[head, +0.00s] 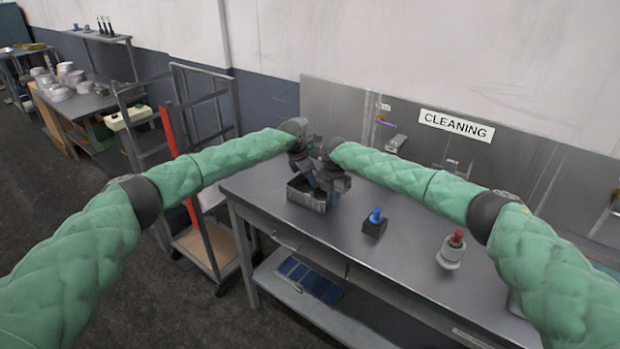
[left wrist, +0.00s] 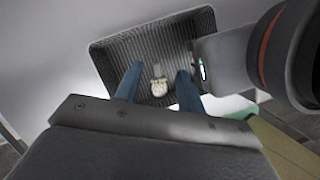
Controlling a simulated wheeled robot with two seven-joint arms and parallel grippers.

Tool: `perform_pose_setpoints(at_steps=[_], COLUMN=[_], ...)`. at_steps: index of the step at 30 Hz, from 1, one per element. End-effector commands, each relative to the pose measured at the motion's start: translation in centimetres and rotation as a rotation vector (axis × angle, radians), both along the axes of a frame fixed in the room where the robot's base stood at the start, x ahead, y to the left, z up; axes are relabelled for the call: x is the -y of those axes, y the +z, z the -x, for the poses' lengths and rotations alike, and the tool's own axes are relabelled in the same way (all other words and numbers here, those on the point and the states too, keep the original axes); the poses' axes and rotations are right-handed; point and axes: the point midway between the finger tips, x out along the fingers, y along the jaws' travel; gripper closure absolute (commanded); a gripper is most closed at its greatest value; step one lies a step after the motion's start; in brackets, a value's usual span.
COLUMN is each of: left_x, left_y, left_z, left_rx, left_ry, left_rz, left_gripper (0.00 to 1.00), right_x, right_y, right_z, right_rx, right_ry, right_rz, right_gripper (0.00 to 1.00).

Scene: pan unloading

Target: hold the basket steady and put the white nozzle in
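The dark mesh basket (head: 305,200) stands at the left end of the table. In the left wrist view the basket (left wrist: 112,60) is seen from above. The white nozzle (left wrist: 159,88) shows over the basket floor, between the two blue fingers of my left gripper (left wrist: 158,82). There is a gap on each side of it, so this gripper looks open. In the head view my left gripper (head: 300,163) is over the basket's back side. My right gripper (head: 333,185) is at the basket's right wall; its fingertips are hidden, so its grip cannot be told.
A dark block with a blue-topped piece (head: 376,216) stands on the table right of the basket. A whitish round fixture with a red top (head: 452,251) stands further right. A metal back panel (head: 345,110) closes the table's rear. A cart (head: 205,245) stands at the left.

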Motion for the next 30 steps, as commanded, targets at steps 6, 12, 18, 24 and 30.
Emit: perform_pose_setpoints(at_steps=[6,12,18,24,30], left_x=[0.3,-0.7,-2.0,-3.2,-3.7], left_y=[0.5,3.2,6.9,9.7,11.0], left_z=[0.3,0.6,1.0,1.4,1.6], left_rx=[-0.002,0.0,0.001,0.001,-0.001], left_ry=[-0.006,-0.006,-0.004,-0.001,0.0], left_rz=[0.003,0.003,0.004,0.002,-0.001], left_gripper=[0.53,0.53,0.53,0.53,0.53], right_x=[-0.1,-0.2,-0.1,-0.1,-0.1], right_y=[0.1,0.0,0.0,0.0,0.0], right_z=[-0.1,0.0,0.0,0.0,0.0], right_rx=[0.003,0.001,0.001,0.001,0.001], right_ry=[0.0,0.0,0.0,0.0,0.0], right_rz=[-0.002,-0.002,-0.001,-0.001,-0.001], right_gripper=[1.0,1.0,1.0,1.0,1.0])
